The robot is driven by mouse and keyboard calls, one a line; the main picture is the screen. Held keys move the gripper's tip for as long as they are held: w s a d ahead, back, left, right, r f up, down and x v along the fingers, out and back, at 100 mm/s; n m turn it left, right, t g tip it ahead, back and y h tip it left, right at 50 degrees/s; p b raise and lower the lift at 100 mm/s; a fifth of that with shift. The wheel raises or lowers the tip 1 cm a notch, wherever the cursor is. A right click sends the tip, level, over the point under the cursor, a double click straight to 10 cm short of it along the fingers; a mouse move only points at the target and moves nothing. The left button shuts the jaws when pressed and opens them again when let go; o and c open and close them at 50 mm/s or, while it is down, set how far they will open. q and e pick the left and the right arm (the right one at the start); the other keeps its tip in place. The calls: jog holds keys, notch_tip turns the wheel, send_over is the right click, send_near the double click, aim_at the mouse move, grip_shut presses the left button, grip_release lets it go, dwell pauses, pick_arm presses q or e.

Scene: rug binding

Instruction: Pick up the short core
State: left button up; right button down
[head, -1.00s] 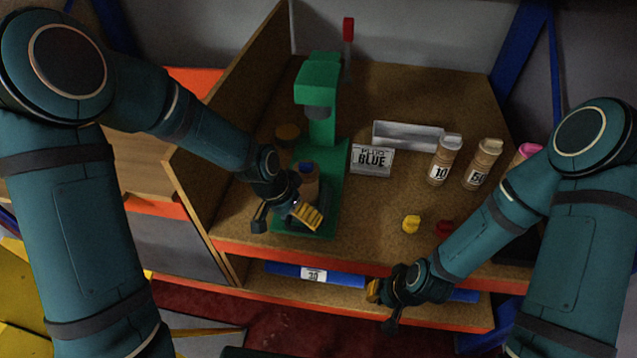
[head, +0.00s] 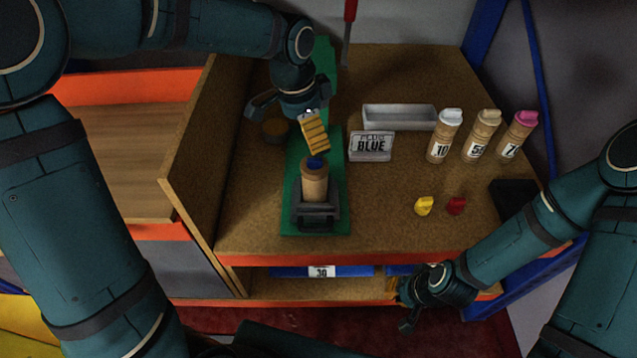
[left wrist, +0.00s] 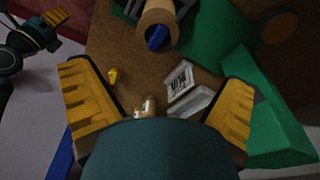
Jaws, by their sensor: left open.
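A short brown cardboard core (head: 314,183) stands upright on the green press base (head: 337,210), behind a dark clamp (head: 315,215). A blue piece (head: 315,162) shows at its top. In the left wrist view the core (left wrist: 158,17) is at the top edge, with the blue piece (left wrist: 157,38) in its opening. My left gripper (head: 285,118) is open and empty, above and behind the core, hiding part of the green press. Its two yellow-padded fingers are spread wide in the left wrist view (left wrist: 157,90). My right gripper (head: 402,307) is open and empty at the bench's front edge.
Several numbered, capped cores (head: 480,135) stand at the right. A yellow piece (head: 424,206) and a red piece (head: 456,205) lie in front. A wooden side wall (head: 200,150) stands at left.

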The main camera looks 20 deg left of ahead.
aim_at(314, 159)
pick_arm(q)
jog(key=f, duration=0.2)
jog(key=f+b, duration=0.1)
jog(key=f, duration=0.2)
jog(key=d+f+b, duration=0.1)
jog(key=f, duration=0.2)
jog(key=shift+w+f, duration=0.2)
jog(key=shift+w, duration=0.15)
notch_tip(314, 159, down, 5)
jog(key=shift+s+d+r+b, duration=0.1)
jog(key=shift+r+b, duration=0.1)
jog(key=shift+b, duration=0.55)
jog(key=shift+d+f, duration=0.1)
jog(key=shift+f, duration=0.25)
jog(key=shift+r, duration=0.1)
jog(key=c, duration=1.4)
